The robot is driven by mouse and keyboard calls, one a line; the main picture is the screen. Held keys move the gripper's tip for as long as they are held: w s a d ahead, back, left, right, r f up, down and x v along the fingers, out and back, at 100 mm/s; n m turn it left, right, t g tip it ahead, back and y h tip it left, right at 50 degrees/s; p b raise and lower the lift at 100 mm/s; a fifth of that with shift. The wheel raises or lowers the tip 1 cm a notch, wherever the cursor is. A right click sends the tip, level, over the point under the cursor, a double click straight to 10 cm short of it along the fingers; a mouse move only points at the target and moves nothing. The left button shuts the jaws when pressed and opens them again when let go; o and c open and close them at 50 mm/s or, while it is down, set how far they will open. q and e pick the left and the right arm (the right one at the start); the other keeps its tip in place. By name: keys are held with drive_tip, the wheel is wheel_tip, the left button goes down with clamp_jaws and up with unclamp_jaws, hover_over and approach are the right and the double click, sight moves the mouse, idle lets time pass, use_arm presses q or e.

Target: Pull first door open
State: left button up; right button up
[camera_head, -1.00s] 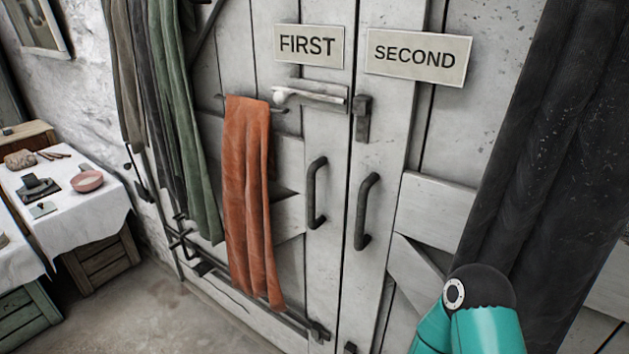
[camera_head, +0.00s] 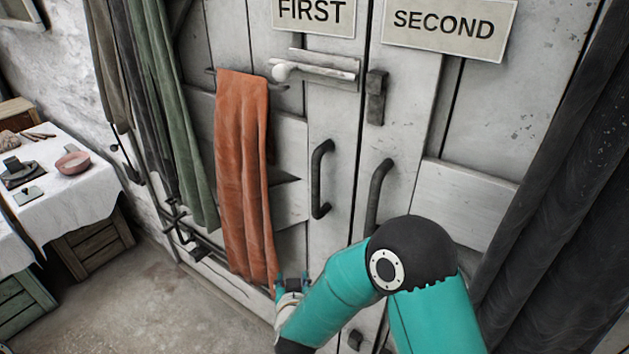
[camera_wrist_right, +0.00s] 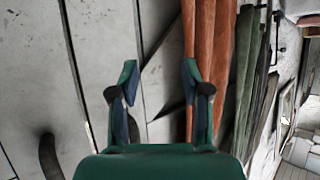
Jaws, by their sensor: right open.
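The first door (camera_head: 335,100) is a white plank door under a sign reading FIRST (camera_head: 310,12). It looks shut against the second door (camera_head: 410,130). A dark curved handle (camera_head: 318,180) is on its right side. A pale sliding bolt (camera_head: 315,70) with a round knob sits above; its end appears short of the dark catch (camera_head: 376,97) on the second door. My right gripper (camera_head: 291,284) is low in front of the first door, below and left of its handle. In the right wrist view it is open and empty (camera_wrist_right: 160,75). My left gripper is out of view.
An orange cloth (camera_head: 242,170) hangs on the first door beside my right gripper. The second door's handle (camera_head: 376,195) is partly behind my right arm. Green and dark cloths (camera_head: 180,130) hang at left. A white-covered table (camera_head: 85,180) with small items stands farther left.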

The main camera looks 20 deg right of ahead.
wheel_tip(320, 180, up, 14)
drive_tip(key=a+m+t+h, duration=0.2)
drive_tip(key=m+h, duration=0.1)
drive_tip(key=h, duration=0.2)
drive_tip(key=m+h, duration=0.2)
drive_tip(key=h, duration=0.2)
approach(314, 182)
drive_tip(key=shift+g, duration=0.4)
drive_tip(key=p+x, duration=0.1)
drive_tip(key=x, duration=0.2)
drive_tip(key=p+x, duration=0.1)
drive_tip(key=x, duration=0.3)
drive_tip(key=p+x, duration=0.1)
drive_tip(key=x, duration=0.3)
drive_tip(key=shift+w+a+r, duration=0.1)
drive_tip(key=shift+r, duration=0.2)
clamp_jaws()
